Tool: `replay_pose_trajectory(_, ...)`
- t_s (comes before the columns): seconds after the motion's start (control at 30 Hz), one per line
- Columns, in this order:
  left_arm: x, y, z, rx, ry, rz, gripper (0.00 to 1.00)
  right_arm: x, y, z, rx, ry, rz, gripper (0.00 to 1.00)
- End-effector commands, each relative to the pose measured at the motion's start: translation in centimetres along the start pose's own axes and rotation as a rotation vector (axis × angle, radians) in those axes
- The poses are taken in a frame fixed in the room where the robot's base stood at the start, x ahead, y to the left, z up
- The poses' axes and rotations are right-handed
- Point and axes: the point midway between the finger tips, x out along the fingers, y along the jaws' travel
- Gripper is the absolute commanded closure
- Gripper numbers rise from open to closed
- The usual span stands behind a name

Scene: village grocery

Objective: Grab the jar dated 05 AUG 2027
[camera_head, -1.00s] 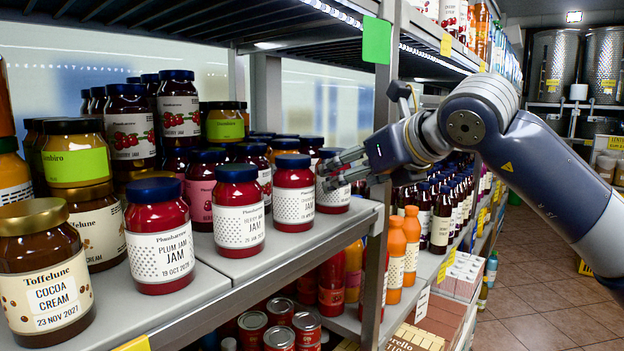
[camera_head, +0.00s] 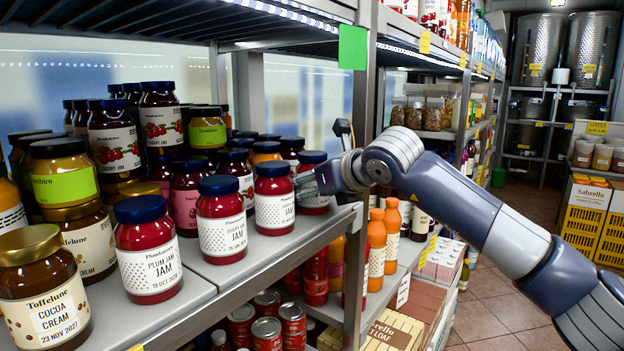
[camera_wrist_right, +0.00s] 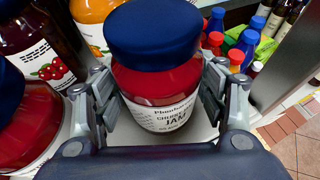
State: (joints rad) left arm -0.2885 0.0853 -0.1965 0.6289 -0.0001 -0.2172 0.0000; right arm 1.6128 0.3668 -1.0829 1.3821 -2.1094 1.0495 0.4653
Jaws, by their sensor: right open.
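In the right wrist view a red jam jar (camera_wrist_right: 160,85) with a dark blue lid stands between the fingers of my right gripper (camera_wrist_right: 165,112). The fingers are open, one on each side of it. Its white label seems to read cherry jam; the date line is too small to read surely. In the head view it appears to be the farthest front-row jar (camera_head: 312,158), partly covered by my right gripper (camera_head: 308,184). Nearer are more blue-lidded jam jars (camera_head: 274,197) (camera_head: 221,228) and a plum jam jar (camera_head: 148,258). My left gripper is not in view.
A cocoa cream jar (camera_head: 42,295) stands at the near left. Several jars stand packed behind the front row. A metal shelf post (camera_head: 362,110) rises just past the gripper. Bottles and cans (camera_head: 268,302) fill the shelf below. The aisle floor (camera_head: 500,310) is clear.

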Motion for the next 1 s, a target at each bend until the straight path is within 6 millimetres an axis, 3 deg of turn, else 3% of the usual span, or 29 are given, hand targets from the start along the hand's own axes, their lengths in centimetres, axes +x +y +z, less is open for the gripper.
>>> replay_pose_trajectory(0.13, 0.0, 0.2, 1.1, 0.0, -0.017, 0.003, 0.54, 0.0, 0.0, 0.0, 0.0, -0.001, 0.0, 0.36)
replay_pose_trajectory(0.37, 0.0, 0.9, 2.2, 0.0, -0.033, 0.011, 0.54, -0.1, 0.0, 0.0, 0.0, -0.001, 0.0, 0.88)
replay_pose_trajectory(0.73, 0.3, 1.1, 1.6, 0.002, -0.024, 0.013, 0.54, -0.4, 0.0, 0.7, 0.0, -0.007, 0.001, 0.88)
replay_pose_trajectory(1.0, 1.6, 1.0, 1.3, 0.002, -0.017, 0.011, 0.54, -1.8, 0.1, 3.5, 0.001, -0.01, 0.001, 0.88)
